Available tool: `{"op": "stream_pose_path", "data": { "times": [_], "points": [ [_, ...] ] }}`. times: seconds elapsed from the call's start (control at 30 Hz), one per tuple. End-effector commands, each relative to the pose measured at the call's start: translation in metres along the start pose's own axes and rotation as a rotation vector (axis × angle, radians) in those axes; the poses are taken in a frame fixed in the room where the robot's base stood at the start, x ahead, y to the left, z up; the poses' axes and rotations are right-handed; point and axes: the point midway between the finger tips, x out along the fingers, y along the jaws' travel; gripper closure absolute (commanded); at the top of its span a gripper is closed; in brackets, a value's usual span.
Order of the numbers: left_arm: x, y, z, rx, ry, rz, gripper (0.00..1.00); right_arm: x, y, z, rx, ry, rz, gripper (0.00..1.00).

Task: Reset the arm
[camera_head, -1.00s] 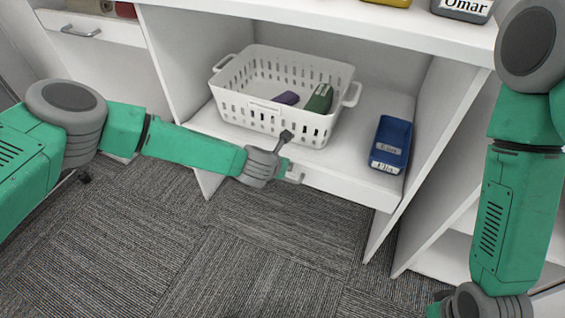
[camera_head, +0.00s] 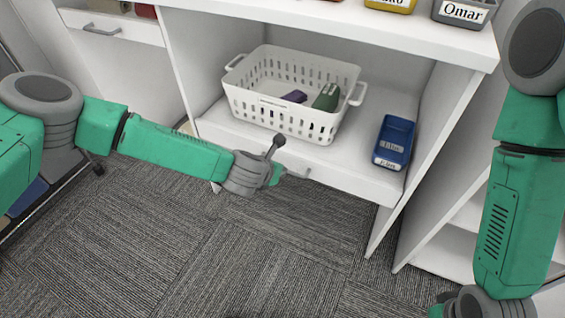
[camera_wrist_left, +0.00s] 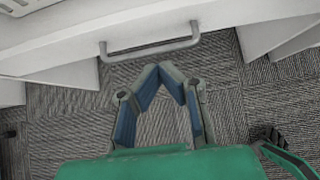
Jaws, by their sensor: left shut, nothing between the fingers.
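My left arm comes in from the left in the head view, with its gripper (camera_head: 275,173) low in front of the drawer below the shelf. The hand is mostly hidden behind the wrist there. In the left wrist view the fingers of my left gripper (camera_wrist_left: 171,70) meet at the tips, shut with nothing between them. They point at the drawer handle (camera_wrist_left: 152,46) and appear apart from it, over the carpet. My right arm (camera_head: 515,225) hangs down at the right edge; its gripper is out of the picture.
A white basket (camera_head: 262,108) holding a green item (camera_head: 326,97) and a purple item (camera_head: 294,96) stands on the shelf (camera_head: 345,158). A blue bin (camera_head: 394,141) is to its right. Labelled bins, one grey (camera_head: 463,12), stand on the counter (camera_head: 400,30). The carpet (camera_head: 270,255) in front is clear.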

Motion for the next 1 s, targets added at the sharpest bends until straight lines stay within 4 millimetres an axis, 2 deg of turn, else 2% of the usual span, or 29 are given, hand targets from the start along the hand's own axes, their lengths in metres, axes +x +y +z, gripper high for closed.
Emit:
{"op": "stream_pose_path", "data": {
  "times": [0.03, 0.2, 0.53, 0.63, 0.73, 0.83, 0.93, 1.0],
  "points": [
    [-0.011, 0.0, 0.002, -0.001, 0.001, -0.001, 1.0, -0.007, 0.0, 0.0, 0.0, -0.001, 0.0, 0.6],
    [-0.03, 0.0, 0.0, 0.0, 0.002, -0.001, 1.0, -0.013, 0.0, 0.0, 0.0, -0.001, 0.0, 0.6],
    [-0.036, -0.002, -0.002, 0.011, 0.003, -0.003, 1.0, -0.014, 0.0, 0.0, 0.0, -0.001, 0.0, 0.6],
    [-0.045, -0.016, -0.012, 0.131, 0.016, -0.033, 1.0, -0.019, 0.0, 0.0, 0.0, -0.001, 0.0, 0.6],
    [-0.069, -0.041, -0.041, 0.437, 0.044, -0.104, 1.0, -0.03, 0.0, -0.001, 0.0, -0.001, 0.0, 0.6],
    [-0.108, -0.059, -0.09, 0.89, 0.082, -0.216, 1.0, -0.046, 0.0, -0.002, 0.0, -0.001, 0.0, 0.6],
    [-0.156, -0.054, -0.143, 1.375, 0.116, -0.354, 1.0, -0.062, 0.001, -0.003, 0.0, -0.001, 0.0, 0.6],
    [-0.193, -0.037, -0.176, 1.697, 0.139, -0.464, 1.0, -0.072, 0.001, -0.004, 0.0, -0.001, 0.0, 0.6]
  ]
}}
